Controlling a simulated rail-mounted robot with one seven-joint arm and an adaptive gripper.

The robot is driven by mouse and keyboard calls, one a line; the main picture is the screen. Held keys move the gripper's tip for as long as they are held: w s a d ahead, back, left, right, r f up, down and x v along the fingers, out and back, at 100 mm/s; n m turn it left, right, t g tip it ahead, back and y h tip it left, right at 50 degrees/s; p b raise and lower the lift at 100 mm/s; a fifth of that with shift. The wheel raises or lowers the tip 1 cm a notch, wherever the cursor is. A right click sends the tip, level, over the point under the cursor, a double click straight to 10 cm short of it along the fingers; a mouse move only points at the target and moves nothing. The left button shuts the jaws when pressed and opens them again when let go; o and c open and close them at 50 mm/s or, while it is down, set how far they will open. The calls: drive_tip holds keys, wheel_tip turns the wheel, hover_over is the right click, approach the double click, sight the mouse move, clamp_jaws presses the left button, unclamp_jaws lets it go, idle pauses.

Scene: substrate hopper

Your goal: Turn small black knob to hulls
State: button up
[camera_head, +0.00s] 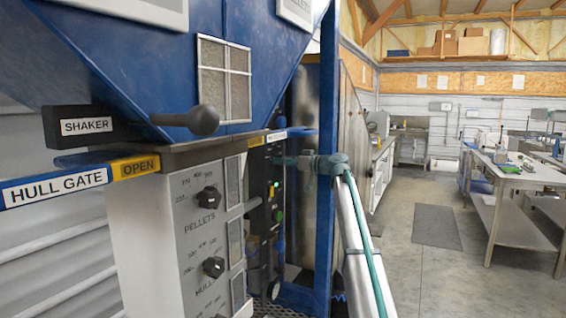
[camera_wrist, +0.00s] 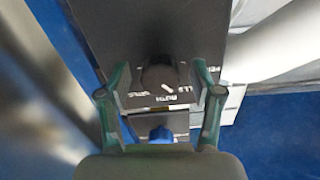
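In the wrist view a small black knob (camera_wrist: 158,74) stands on a dark panel (camera_wrist: 115,40) with white lettering, partly cut off or upside down. A short white mark on the knob points to the lower right of the picture. My gripper (camera_wrist: 160,78) is open, with one green finger on each side of the knob and a visible gap to each. In the head view my gripper (camera_head: 276,161) reaches the upper part of a black control box (camera_head: 262,215). The small knob cannot be made out there.
A blue knob (camera_wrist: 160,134) sits below the black one in the wrist view. In the head view, a blue post (camera_head: 326,120) stands close by my arm. A grey panel (camera_head: 190,240) with larger dials and a shaker handle (camera_head: 200,121) are at left.

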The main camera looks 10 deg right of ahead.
drive_tip(key=v, duration=1.2)
idle(0.4)
